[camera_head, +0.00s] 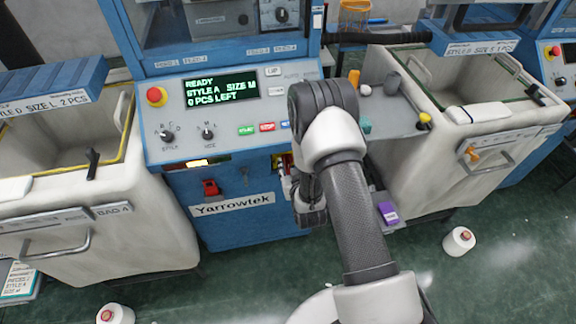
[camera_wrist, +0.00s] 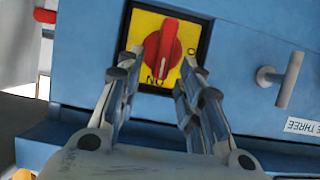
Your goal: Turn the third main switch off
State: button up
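The main switch, a red rotary knob (camera_wrist: 161,50) on a yellow plate (camera_wrist: 145,22), shows in the wrist view on a blue panel. Its ridge stands nearly upright, slightly tilted, with its lower end by letters that look like "NO" or "ON". An "O" mark is at the plate's right edge. My gripper (camera_wrist: 162,62) is open, its two fingers at the lower left and lower right of the knob with a gap between them. I cannot tell whether they touch it. In the head view my arm hides most of the switch.
A T-shaped metal handle (camera_wrist: 280,78) and a label ending "E THREE" (camera_wrist: 303,127) are right of the switch. The machine's display (camera_head: 220,89) reads READY, 0 PCS LEFT. Bins flank the machine. White cones (camera_head: 459,241) stand on the green floor.

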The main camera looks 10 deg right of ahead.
jog(key=shift+x, duration=1.3)
jog(key=shift+c, duration=0.4)
jog(key=shift+s, duration=0.1)
jog(key=c, duration=0.7)
grip_shut()
jog(key=shift+f, duration=0.1)
